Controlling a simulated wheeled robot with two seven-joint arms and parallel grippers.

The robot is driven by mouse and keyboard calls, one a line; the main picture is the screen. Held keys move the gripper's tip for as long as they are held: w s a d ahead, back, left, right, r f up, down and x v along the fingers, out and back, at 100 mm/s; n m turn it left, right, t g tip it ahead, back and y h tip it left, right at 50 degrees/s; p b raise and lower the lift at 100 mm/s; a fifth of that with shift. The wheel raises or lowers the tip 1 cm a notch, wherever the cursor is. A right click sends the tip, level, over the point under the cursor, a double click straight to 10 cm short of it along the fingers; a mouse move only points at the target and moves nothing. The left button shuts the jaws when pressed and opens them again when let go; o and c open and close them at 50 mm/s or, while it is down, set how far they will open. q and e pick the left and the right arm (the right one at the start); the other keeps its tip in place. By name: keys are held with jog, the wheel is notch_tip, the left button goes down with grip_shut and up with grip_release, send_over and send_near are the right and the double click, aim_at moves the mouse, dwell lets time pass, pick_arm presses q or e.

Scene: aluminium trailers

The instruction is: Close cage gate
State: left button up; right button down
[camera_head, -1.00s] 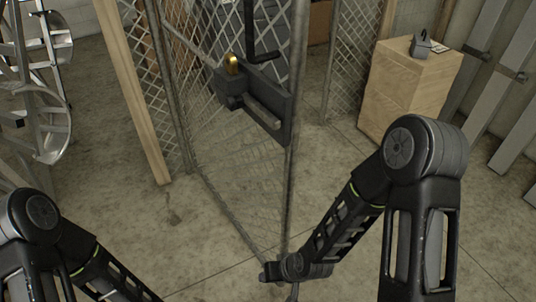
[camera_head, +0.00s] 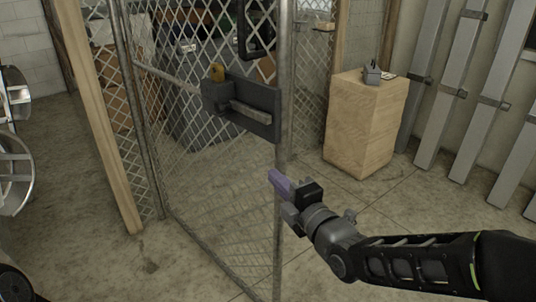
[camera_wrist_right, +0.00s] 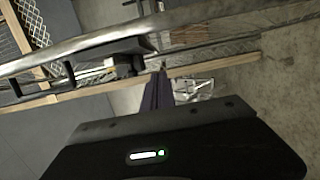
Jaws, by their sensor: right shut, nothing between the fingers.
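The cage gate is a chain-link mesh panel in a metal tube frame (camera_head: 283,60). It stands ajar, its free edge swung out towards me. My right gripper (camera_head: 273,180), with purple fingers, is shut and empty beside the free edge post, below the latch. I cannot tell whether it touches the post. In the right wrist view, the gripper (camera_wrist_right: 157,92) points towards the gate's tube and dark latch (camera_wrist_right: 126,64). My left gripper is out of view.
A wooden cabinet (camera_head: 358,128) with a small grey object (camera_head: 372,74) on top stands right of the gate. Grey metal beams (camera_head: 455,90) lean on the right wall. A wooden post (camera_head: 100,120) stands left of the gate. The concrete floor in front is clear.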

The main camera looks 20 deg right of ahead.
aim_at(269, 152)
jog(key=shift+w, duration=0.1)
jog(key=shift+w+d+p, duration=0.15)
jog(key=shift+w+d, duration=0.05)
jog(key=shift+w, duration=1.7)
jog(key=shift+w+d+p, duration=0.15)
jog(key=shift+w+d, duration=0.1)
jog(key=shift+w, duration=1.7)
jog(key=shift+w+d+p, duration=0.15)
jog(key=shift+w+d, duration=0.05)
jog(key=shift+w, duration=1.7)
jog(key=shift+d, duration=0.1)
